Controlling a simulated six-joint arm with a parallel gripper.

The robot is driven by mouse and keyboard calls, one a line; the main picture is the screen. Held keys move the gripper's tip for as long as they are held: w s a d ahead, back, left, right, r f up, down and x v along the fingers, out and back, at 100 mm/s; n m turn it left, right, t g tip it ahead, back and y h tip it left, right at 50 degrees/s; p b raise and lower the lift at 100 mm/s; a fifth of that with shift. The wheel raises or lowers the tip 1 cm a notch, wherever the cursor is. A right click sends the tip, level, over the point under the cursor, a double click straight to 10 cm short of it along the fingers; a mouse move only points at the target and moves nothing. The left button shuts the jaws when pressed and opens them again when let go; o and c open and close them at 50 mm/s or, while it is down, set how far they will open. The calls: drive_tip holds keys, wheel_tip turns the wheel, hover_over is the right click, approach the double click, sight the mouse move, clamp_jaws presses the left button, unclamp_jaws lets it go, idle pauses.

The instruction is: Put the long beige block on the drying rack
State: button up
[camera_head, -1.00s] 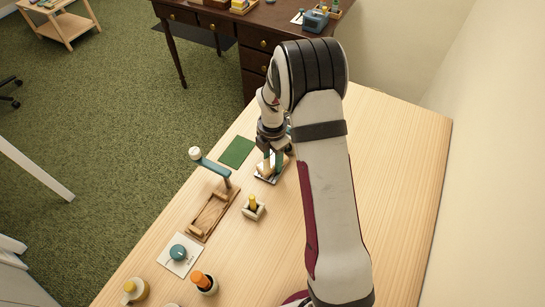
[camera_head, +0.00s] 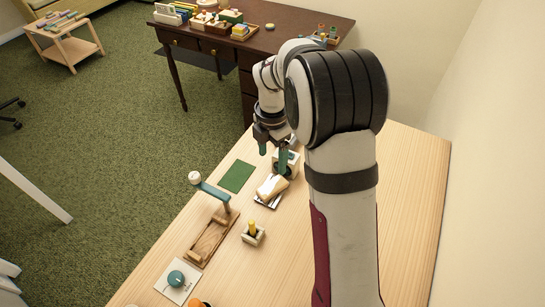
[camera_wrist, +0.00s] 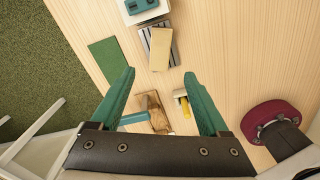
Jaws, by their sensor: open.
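The long beige block (camera_head: 272,186) lies on the drying rack (camera_head: 267,204), a small dark ribbed stand on the light wooden table. In the wrist view the block (camera_wrist: 160,48) lies across the grey ribs of the rack (camera_wrist: 145,40), and one end reaches past the rack's near edge. My gripper (camera_head: 273,157) is open and empty, above and apart from the block. In the wrist view its green fingers (camera_wrist: 159,75) stand wide apart with nothing between them. Whether the block lies fully flat is hard to tell.
A white and teal device (camera_head: 287,162) stands just behind the rack. A green mat (camera_head: 237,177) lies to the left. A wooden tray with a teal arm (camera_head: 211,240), a small holder with a yellow peg (camera_head: 253,235) and a teal knob (camera_head: 176,278) are nearer. The table's right side is clear.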

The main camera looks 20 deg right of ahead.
drive_tip(key=s+a+r+m, duration=0.2)
drive_tip(key=s+r+m, duration=0.2)
drive_tip(key=s+m, duration=0.3)
drive_tip(key=s+a+r+m, duration=0.2)
drive_tip(key=s+r+m, duration=0.3)
drive_tip(key=s+m, duration=0.25)
drive_tip(key=s+a+m+y, duration=0.1)
drive_tip(key=s+a+m, duration=0.2)
drive_tip(key=s+m, duration=1)
drive_tip(key=shift+s+a+f+y, duration=0.2)
drive_tip(key=shift+s+f+y, duration=0.2)
drive_tip(key=shift+s, duration=0.5)
